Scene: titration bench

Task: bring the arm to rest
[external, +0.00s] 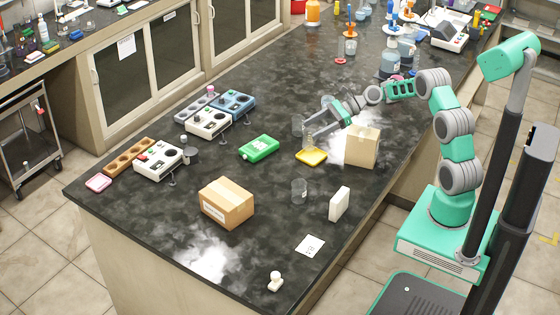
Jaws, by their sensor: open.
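My gripper (309,137) is at the end of my green and grey arm, which reaches left from my base over the black bench (262,285). The gripper is open. A clear glass vessel (298,127) stands close by its fingers, and I cannot tell whether they touch. A yellow square dish (311,157) lies just below the gripper in the picture. A tan box (362,146) stands under my forearm, to the right of the gripper.
A green case (259,148) and several white and blue instruments (210,122) stand left. A cardboard box (227,203), a clear beaker (299,191) and a white box (340,204) stand nearer the front. Bottles (390,62) stand at the back.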

